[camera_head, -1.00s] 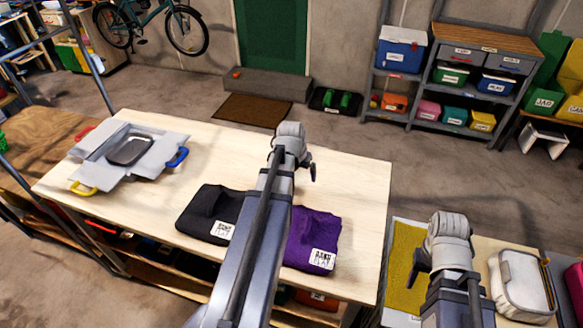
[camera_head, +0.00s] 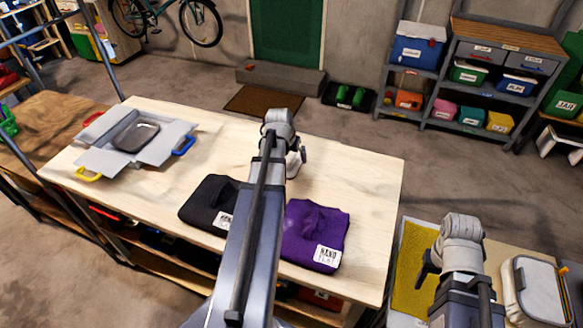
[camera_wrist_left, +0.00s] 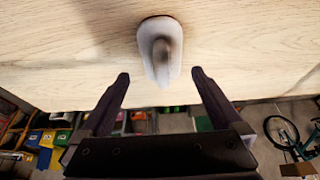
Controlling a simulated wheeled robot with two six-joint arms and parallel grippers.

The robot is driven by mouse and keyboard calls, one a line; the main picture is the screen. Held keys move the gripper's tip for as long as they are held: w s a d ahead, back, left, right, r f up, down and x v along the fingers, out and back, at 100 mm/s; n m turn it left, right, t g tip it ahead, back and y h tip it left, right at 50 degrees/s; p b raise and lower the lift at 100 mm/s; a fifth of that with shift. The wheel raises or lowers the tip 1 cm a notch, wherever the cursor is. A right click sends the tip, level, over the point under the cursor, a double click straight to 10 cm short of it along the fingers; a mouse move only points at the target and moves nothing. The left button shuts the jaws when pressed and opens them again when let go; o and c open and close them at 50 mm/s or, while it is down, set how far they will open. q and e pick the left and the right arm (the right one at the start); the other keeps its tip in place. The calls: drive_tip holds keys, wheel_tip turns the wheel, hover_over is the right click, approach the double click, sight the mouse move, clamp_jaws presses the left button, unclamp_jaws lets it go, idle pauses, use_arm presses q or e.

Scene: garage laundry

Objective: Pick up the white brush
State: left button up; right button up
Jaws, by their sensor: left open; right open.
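The white brush (camera_wrist_left: 160,50) lies on the pale wooden tabletop in the left wrist view, with its greyish knob or handle facing the camera. My left gripper (camera_wrist_left: 160,73) is open, with one dark finger on each side of the brush's near end; I cannot tell how much height separates them. In the head view my left arm reaches over the table and its wrist (camera_head: 277,130) largely hides the brush. My right gripper (camera_head: 426,266) is at the lower right, away from the brush, with its fingers mostly hidden by its wrist.
A folded black cloth (camera_head: 205,198) and a folded purple cloth (camera_head: 314,230) lie near the table's front edge. The tabletop's right part is clear. A yellow mat (camera_head: 412,270) lies on the neighbouring surface.

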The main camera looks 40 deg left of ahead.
sight(291, 158)
use_arm(q)
drive_tip(key=shift+b+x, duration=2.45)
drive_tip(key=shift+x, duration=0.2)
drive_tip(key=shift+s+a, duration=0.15)
drive_tip(key=shift+r, duration=0.1)
drive_tip(key=shift+c, duration=0.4)
drive_tip(key=c, duration=1.3)
wheel_tip(291, 158, up, 10)
drive_tip(key=p, duration=1)
